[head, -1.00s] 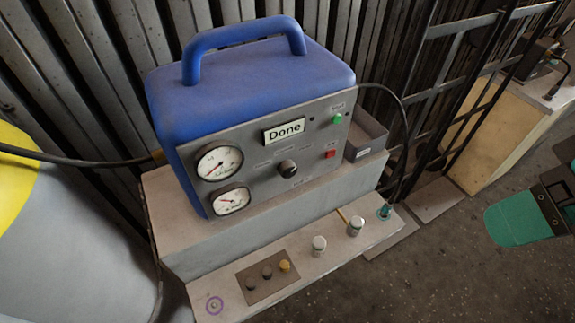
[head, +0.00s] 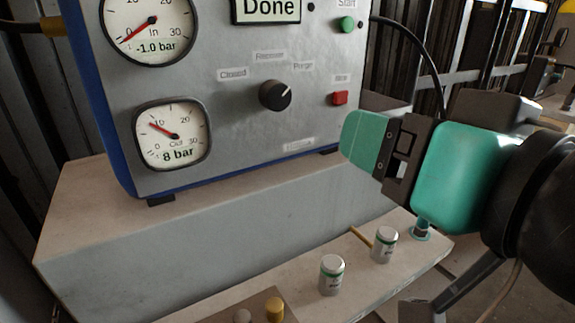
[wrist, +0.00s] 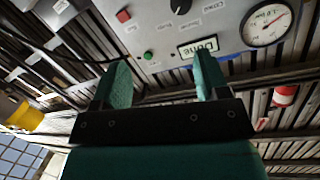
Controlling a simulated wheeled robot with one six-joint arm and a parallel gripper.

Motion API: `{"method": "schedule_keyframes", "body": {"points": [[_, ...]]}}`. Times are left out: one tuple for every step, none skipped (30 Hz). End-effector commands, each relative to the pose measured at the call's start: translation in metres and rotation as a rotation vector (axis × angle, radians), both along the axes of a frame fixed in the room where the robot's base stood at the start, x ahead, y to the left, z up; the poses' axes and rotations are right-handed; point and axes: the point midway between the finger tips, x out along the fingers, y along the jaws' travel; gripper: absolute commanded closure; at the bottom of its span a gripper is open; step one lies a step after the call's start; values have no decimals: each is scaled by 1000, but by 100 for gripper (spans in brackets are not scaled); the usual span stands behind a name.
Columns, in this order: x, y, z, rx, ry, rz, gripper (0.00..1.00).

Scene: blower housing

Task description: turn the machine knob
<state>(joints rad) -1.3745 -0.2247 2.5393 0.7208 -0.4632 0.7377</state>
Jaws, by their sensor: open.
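The machine knob (head: 275,95) is a round black dial on the grey front panel of the blue machine (head: 210,110). Its white mark points right and slightly up, toward the label Purge. The knob also shows at the top edge of the wrist view (wrist: 181,5). My gripper (head: 362,140) has green fingers and is to the right of the knob in the head view, apart from it. In the wrist view the two fingers (wrist: 160,75) stand apart with nothing between them. The display (head: 266,8) reads Done.
A green button (head: 346,25) and a red button (head: 340,98) are right of the knob. Two gauges read -1.0 bar (head: 150,25) and 8 bar (head: 172,133). Two small cans (head: 332,274) stand on the lower ledge. A black hose (head: 425,60) curves behind my gripper.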

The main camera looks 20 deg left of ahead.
Motion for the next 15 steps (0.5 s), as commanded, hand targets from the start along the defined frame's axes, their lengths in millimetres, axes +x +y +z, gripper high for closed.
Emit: {"method": "schedule_keyframes", "body": {"points": [[-7, 6, -14, 27, -28, 24, 32], [-10, 8, -14, 43, -42, 33, 32], [-13, 10, -13, 60, -58, 43, 32], [-15, 11, -12, 71, -67, 49, 32], [-16, 12, -11, 78, -74, 54, 32], [-17, 13, -9, 86, -80, 59, 32], [-18, 14, -8, 89, -85, 61, 32], [-17, 15, -6, 92, -88, 62, 32], [-16, 17, -4, 92, -90, 61, 32], [-15, 18, -3, 91, -90, 61, 32], [-13, 20, -1, 91, -91, 59, 32], [-10, 22, 0, 88, -91, 57, 32], [-8, 24, 1, 88, -91, 57, 32], [-6, 27, 1, 86, -90, 57, 32], [-3, 30, 1, 85, -89, 57, 32]]}}
